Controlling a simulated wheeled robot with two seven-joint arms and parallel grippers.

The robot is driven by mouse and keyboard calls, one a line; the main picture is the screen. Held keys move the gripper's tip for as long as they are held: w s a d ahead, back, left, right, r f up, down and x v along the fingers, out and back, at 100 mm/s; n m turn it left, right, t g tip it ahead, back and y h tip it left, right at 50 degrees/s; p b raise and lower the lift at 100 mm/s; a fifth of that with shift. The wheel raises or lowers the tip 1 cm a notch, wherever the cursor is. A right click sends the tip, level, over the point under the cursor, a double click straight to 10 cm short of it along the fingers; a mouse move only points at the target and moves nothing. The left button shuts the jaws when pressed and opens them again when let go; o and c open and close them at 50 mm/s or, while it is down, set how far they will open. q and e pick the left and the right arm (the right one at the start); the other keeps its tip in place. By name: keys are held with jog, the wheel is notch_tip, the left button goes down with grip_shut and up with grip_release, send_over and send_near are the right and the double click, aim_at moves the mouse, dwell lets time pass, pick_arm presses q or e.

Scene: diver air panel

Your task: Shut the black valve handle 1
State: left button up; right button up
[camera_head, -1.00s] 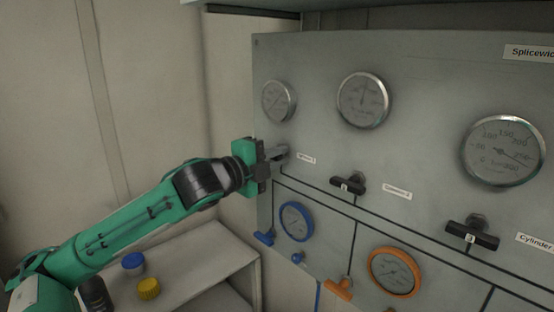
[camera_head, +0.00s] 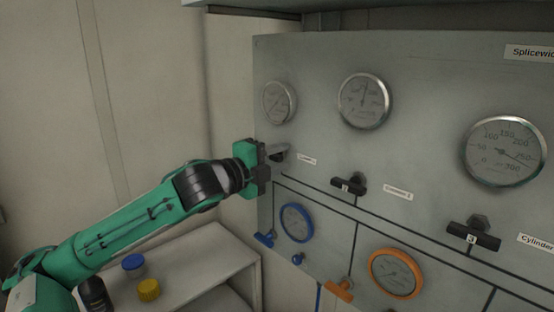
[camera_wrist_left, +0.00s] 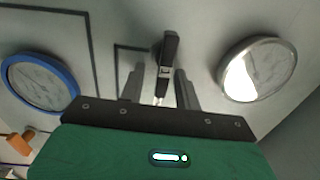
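The black valve handle 1 (camera_wrist_left: 169,55) shows in the left wrist view as a black T-bar with a light label, standing lengthwise in the picture between my two grey fingers. In the head view it is mostly hidden behind my left gripper (camera_head: 278,152), at the panel's left edge. My left gripper (camera_wrist_left: 161,88) has its fingers apart, one on each side of the handle's near end, with small gaps visible. My right gripper is not in view.
The grey panel (camera_head: 320,60) carries black handles 2 (camera_head: 348,185) and 3 (camera_head: 473,235), several gauges, a blue-rimmed gauge (camera_head: 297,222) and an orange-rimmed gauge (camera_head: 395,272). A low cabinet (camera_head: 205,262) with blue and yellow caps stands below my left arm.

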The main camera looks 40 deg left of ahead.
pick_arm(q)
jog(key=shift+s+a+f+b, duration=0.1)
jog(key=shift+s+b, duration=0.25)
jog(key=shift+s, duration=0.5)
jog(key=s+a+b, duration=0.1)
jog(key=s+b, duration=0.8)
jog(key=s, duration=0.3)
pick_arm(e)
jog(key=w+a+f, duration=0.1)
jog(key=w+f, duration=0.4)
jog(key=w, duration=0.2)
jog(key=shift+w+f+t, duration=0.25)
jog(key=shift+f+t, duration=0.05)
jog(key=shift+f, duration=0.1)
